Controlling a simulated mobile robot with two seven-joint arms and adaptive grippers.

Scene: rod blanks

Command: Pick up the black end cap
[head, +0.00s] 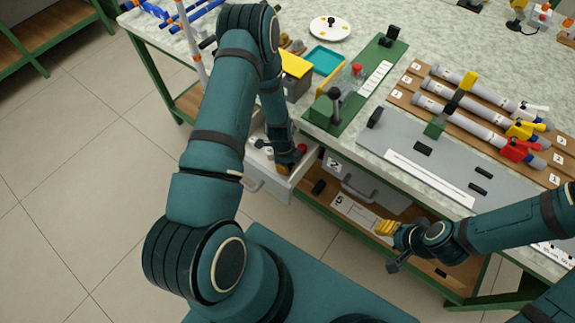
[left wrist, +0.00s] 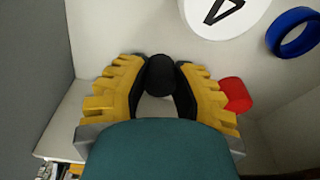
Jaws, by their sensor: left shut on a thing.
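The black end cap (left wrist: 160,74) is between the yellow fingers of my left gripper (left wrist: 160,85) in the left wrist view, with the black pads touching it on both sides. In the head view my left gripper (head: 287,168) reaches down into an open drawer (head: 268,184), and the cap cannot be made out there. My right gripper (head: 386,228) hangs at the lower right before the bench, away from the drawer; its finger gap is too small to judge.
A red cap (left wrist: 236,95) lies close beside the right finger in the drawer. A white disc (left wrist: 228,12) with a black mark and a blue ring (left wrist: 293,32) lie beyond. The drawer walls surround the gripper. The bench (head: 430,45) above carries rods and fixtures.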

